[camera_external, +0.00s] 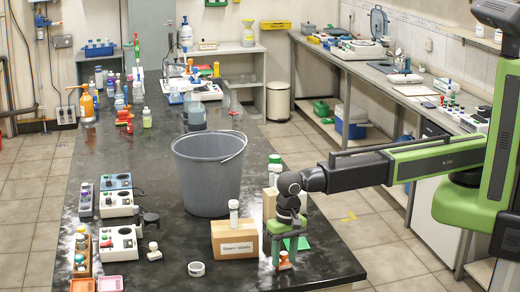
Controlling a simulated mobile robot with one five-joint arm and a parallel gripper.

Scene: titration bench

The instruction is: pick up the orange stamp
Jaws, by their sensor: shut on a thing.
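The orange stamp (284,261) is at the near right part of the dark bench, small in the picture. My gripper (285,250) points down over it, with its fingers around the stamp's upper part. The gripper is shut on the stamp. The stamp's top is hidden by the fingers. I cannot tell whether its base touches the bench top or is slightly above it.
A cardboard box (235,238) with a white-capped vial (233,213) stands just left of my gripper. A grey bucket (209,170) stands behind it. A white ring (196,269) lies at the front. Small devices (117,243) line the left edge. Bench right of my gripper is clear.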

